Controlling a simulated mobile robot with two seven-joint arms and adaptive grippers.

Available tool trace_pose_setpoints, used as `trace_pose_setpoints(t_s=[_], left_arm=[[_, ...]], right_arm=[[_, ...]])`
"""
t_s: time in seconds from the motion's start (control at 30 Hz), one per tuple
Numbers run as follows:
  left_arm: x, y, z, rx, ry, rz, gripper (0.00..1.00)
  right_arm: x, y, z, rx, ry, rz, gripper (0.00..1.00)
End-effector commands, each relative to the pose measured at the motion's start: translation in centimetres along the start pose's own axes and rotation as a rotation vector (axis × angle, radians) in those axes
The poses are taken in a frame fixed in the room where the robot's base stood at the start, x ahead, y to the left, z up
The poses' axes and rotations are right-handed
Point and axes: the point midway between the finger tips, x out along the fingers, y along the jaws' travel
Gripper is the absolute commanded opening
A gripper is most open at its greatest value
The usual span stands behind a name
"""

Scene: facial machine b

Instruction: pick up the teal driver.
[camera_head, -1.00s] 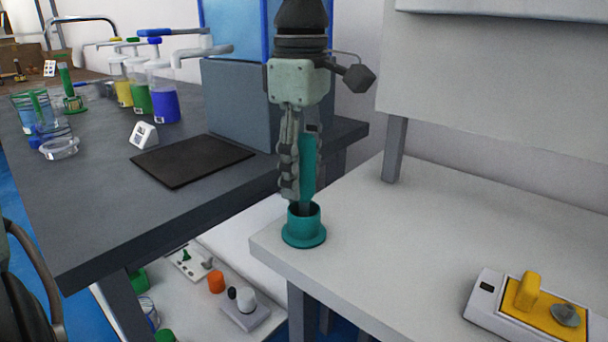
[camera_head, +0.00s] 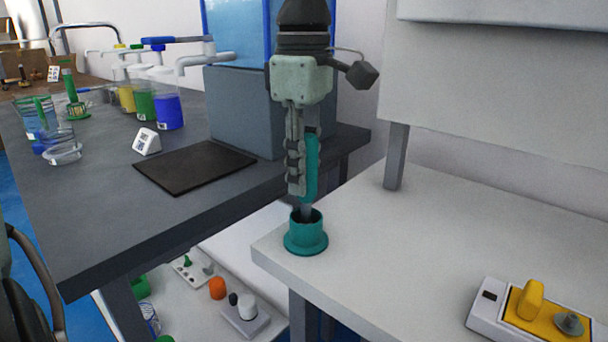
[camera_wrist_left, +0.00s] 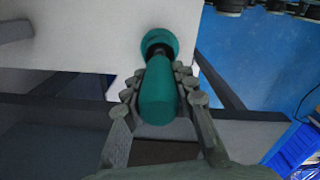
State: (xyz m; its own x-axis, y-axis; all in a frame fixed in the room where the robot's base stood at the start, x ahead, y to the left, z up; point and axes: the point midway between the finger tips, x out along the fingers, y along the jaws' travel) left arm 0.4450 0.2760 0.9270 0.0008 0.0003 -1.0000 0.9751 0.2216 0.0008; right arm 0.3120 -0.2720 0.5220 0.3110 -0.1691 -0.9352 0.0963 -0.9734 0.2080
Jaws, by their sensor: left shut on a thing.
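The teal driver (camera_head: 312,168) stands upright, its dark shaft going down into a teal flanged cup (camera_head: 306,240) at the near left corner of the white table. My left gripper (camera_head: 302,172) points down and is shut on the driver's handle, just above the cup. In the left wrist view the driver's handle (camera_wrist_left: 158,92) lies between the two fingers (camera_wrist_left: 160,98), with the cup (camera_wrist_left: 160,42) beyond it. The shaft's tip is hidden in the cup. My right gripper is not in view.
A white device with a yellow top (camera_head: 538,308) sits on the white table (camera_head: 400,260) at right. The dark bench (camera_head: 110,220) at left carries bottles, glassware and a black mat (camera_head: 195,166). A lower shelf holds small items. The white table's middle is clear.

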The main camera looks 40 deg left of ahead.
Motion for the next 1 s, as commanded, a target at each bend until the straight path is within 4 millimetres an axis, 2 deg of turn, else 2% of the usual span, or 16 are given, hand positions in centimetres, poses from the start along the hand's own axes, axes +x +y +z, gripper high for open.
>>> trace_pose_setpoints(t_s=[0.37, 0.6, 0.8, 1.0], left_arm=[[-7.9, 0.1, 0.1, 0.000, -0.001, 0.006, 0.00], [-13.6, 0.1, 0.1, -0.001, 0.000, 0.003, 0.00], [-16.2, 0.0, 0.1, 0.001, 0.000, 0.001, 0.00], [-16.9, 0.0, 0.1, 0.001, 0.000, -0.001, 0.00]], right_arm=[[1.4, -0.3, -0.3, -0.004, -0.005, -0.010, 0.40], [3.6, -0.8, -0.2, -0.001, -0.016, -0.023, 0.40], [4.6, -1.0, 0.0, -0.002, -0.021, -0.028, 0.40], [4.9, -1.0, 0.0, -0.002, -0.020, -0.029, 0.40]])
